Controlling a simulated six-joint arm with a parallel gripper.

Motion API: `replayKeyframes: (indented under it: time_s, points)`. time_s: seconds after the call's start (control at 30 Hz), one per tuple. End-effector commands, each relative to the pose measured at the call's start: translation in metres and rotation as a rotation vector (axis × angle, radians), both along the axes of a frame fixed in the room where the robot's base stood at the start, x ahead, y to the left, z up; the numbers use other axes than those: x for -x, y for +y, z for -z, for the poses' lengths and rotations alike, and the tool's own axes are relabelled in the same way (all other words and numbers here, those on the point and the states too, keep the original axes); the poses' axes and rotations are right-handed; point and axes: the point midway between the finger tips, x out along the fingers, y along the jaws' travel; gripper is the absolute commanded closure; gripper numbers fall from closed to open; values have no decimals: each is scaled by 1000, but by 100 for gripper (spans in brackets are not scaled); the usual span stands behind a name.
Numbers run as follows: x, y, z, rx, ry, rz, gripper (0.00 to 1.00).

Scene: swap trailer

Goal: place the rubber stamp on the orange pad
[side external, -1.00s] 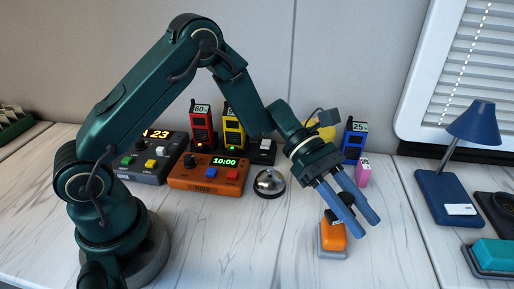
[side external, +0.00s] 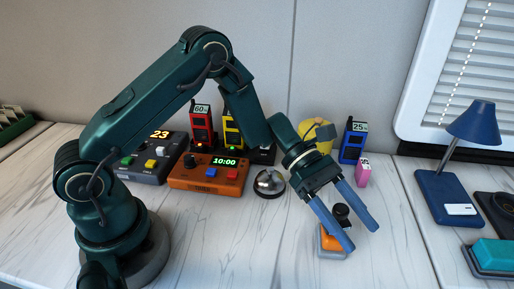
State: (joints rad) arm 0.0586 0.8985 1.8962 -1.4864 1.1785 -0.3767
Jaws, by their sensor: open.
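The rubber stamp (side external: 342,212) shows as a dark round knob and short neck between my fingers. Its lower part is hidden behind the near finger. The orange pad (side external: 328,243), in a pale grey holder, lies on the table just below and left of the stamp, partly covered by the same finger. The stamp seems to stand upright on or just behind the pad; its contact is hidden. My gripper (side external: 361,238) is open, pointing down and right, with its blue fingers to either side of the stamp.
A blue lamp (side external: 450,192) and teal pad (side external: 495,254) are at right. The front table is clear.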

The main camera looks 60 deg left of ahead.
Motion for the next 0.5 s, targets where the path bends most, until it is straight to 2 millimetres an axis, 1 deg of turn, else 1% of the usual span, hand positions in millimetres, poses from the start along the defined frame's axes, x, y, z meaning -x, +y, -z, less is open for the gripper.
replayKeyframes:
  time_s: [0.07, 0.17, 0.27, 0.5]
  points:
    - [0, 0, -3, 0, -1, -1, 37]
    - [-1, 9, -6, 0, -1, -4, 37]
    - [-2, 25, -13, 1, -3, -7, 37]
    - [-2, 72, -33, 0, -5, -7, 37]
